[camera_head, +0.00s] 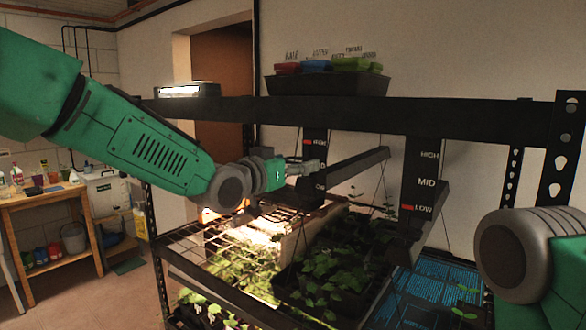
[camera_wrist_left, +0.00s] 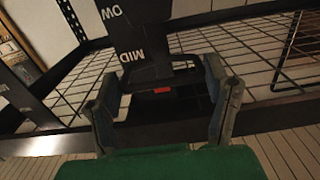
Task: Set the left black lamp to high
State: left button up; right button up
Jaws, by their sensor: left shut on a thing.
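The left black lamp (camera_head: 350,170) is a dark bar below the rack's top beam. Its scale plate (camera_head: 314,150) has a red mark near the top, by the partly hidden HIGH label. In the left wrist view the plate (camera_wrist_left: 140,32) shows MID and part of LOW, with the red mark past MID. My left gripper (camera_head: 303,168) is at this plate, shut on the left black lamp; its fingers (camera_wrist_left: 165,100) stand apart around a dark part. They hide some of the lamp. My right gripper is out of view.
A second scale plate (camera_head: 425,185) to the right has its red mark at LOW. The black top beam (camera_head: 350,113) crosses above. Seedlings (camera_head: 325,275) stand below on the lit rack. My right arm (camera_head: 515,255) is at the right edge. A wooden workbench (camera_head: 45,195) stands far left.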

pick_arm(q)
jog(key=o, duration=1.5)
jog(key=shift+r, duration=0.35)
jog(key=shift+d+f, duration=0.1)
jog(key=shift+f, duration=0.1)
jog(key=v, duration=1.2)
jog(key=shift+w, duration=0.1)
